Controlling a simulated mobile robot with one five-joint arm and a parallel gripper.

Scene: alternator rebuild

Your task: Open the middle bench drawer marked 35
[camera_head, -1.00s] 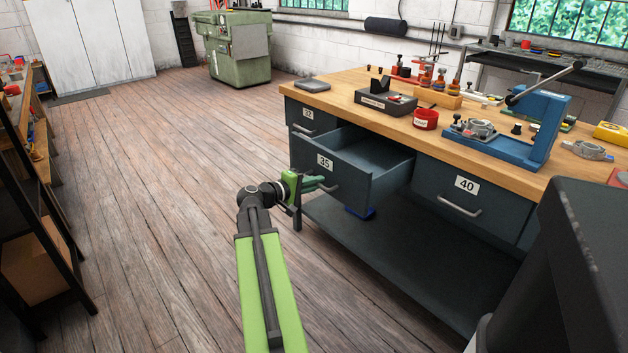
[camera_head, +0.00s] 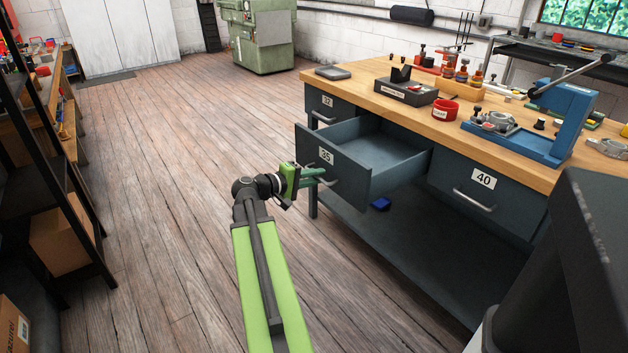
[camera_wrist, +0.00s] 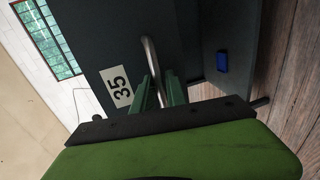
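The middle bench drawer marked 35 (camera_head: 340,172) stands well out from the bench, its empty inside showing. Its bar handle (camera_head: 331,183) is on the front face. My gripper (camera_head: 318,176) is at this handle. In the wrist view the drawer front (camera_wrist: 105,50) carries the 35 label, and the curved metal handle (camera_wrist: 151,58) runs down between the two green fingers of my gripper (camera_wrist: 162,90). The fingers look closed on the handle; their exact contact is partly hidden.
Drawer 12 (camera_head: 328,108) and drawer 40 (camera_head: 483,198) are shut on either side. A blue object (camera_head: 381,203) lies on the bench's lower shelf. The wooden bench top (camera_head: 375,89) holds tools and parts. A dark shelf rack (camera_head: 50,150) stands at left; the floor (camera_head: 160,180) between is clear.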

